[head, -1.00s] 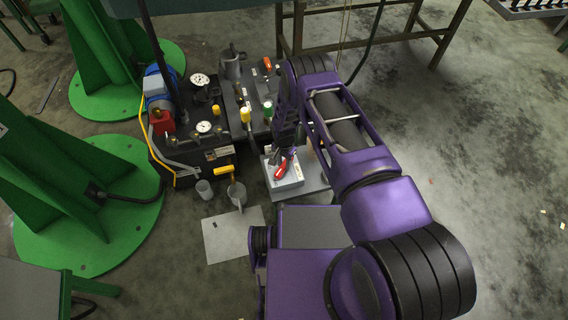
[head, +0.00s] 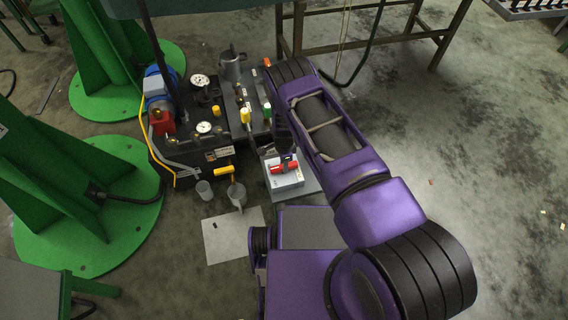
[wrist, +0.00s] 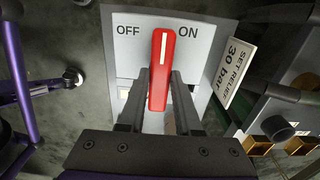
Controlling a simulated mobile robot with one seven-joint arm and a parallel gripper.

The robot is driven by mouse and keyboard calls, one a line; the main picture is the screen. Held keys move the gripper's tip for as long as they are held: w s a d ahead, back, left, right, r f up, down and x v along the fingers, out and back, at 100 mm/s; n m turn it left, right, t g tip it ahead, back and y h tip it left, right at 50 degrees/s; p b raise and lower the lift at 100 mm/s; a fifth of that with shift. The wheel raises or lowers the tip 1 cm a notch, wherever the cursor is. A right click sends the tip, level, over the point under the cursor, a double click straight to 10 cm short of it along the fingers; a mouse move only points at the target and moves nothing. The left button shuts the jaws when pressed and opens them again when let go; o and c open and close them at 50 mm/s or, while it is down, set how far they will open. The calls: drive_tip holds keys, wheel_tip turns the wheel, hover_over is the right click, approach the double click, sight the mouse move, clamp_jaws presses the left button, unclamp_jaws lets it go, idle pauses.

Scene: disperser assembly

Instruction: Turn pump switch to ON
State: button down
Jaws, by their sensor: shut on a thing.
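The pump switch is a red handle (wrist: 161,70) with a white line, on a light grey box (wrist: 125,62) marked OFF at left and ON at right. In the wrist view the handle points almost straight up, between the two words. My gripper (wrist: 159,78) is shut on the handle, with one dark finger on each side of it. In the head view the red handle (head: 278,170) lies across the top of the box (head: 290,182), and my gripper (head: 286,158) is over it, hiding part of it.
A "SET RELIEF 30 bar" sign (wrist: 233,67) stands right of the switch. The dark pump unit (head: 190,155) with gauges and valves is left of the box. Open floor lies at right.

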idle(0.5)
drive_tip(key=c, duration=0.6)
unclamp_jaws()
wheel_tip(320, 180, up, 18)
drive_tip(key=p, duration=0.3)
drive_tip(key=shift+f, duration=0.25)
